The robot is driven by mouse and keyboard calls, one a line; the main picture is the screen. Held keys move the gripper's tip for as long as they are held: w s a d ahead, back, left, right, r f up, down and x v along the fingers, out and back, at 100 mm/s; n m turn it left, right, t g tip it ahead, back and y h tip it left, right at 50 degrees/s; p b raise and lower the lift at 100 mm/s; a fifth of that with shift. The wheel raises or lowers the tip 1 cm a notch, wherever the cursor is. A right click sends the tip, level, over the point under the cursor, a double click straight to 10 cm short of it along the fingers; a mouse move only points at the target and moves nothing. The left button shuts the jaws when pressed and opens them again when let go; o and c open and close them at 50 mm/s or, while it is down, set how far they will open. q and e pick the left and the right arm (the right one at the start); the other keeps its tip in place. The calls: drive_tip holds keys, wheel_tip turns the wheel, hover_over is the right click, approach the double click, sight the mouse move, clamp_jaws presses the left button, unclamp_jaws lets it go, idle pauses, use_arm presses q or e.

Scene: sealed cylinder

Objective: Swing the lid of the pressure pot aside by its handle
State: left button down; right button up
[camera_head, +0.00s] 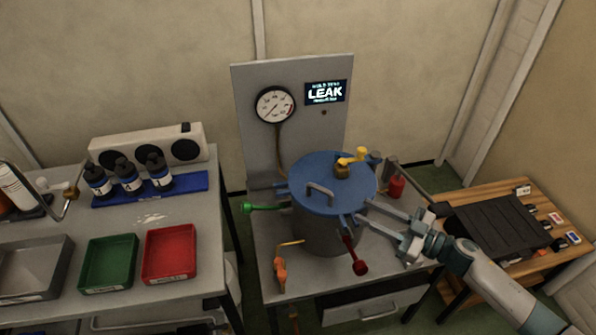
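The pressure pot (318,236) is a grey cylinder standing on a metal bench in the middle of the head view. Its round blue lid (342,176) lies over the top of the pot. A grey arched handle (320,192) stands on the lid, left of its middle. A yellow valve (352,158) sits at the lid's back. My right gripper (364,212) comes in from the right with its two fingers spread, near the lid's right front edge. I see nothing between the fingers; whether they touch the pot's fittings, I cannot tell.
Clamp arms with a green knob (262,207) and a red knob (360,267) stick out around the pot. A gauge panel (325,70) reading "LEAK" stands behind. Black bottles and red (169,252) and green trays are on the left table; a black case (495,232) is right.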

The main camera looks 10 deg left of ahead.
sight(314, 186)
drive_tip(key=shift+a+r, duration=0.35)
drive_tip(key=shift+r, duration=0.05)
drive_tip(key=p+x, duration=0.4)
drive_tip(key=x, duration=1.2)
drive_tip(key=shift+a+r, duration=0.1)
drive_tip(key=shift+w+a, duration=0.25)
drive_tip(key=shift+a, duration=0.35)
clamp_jaws()
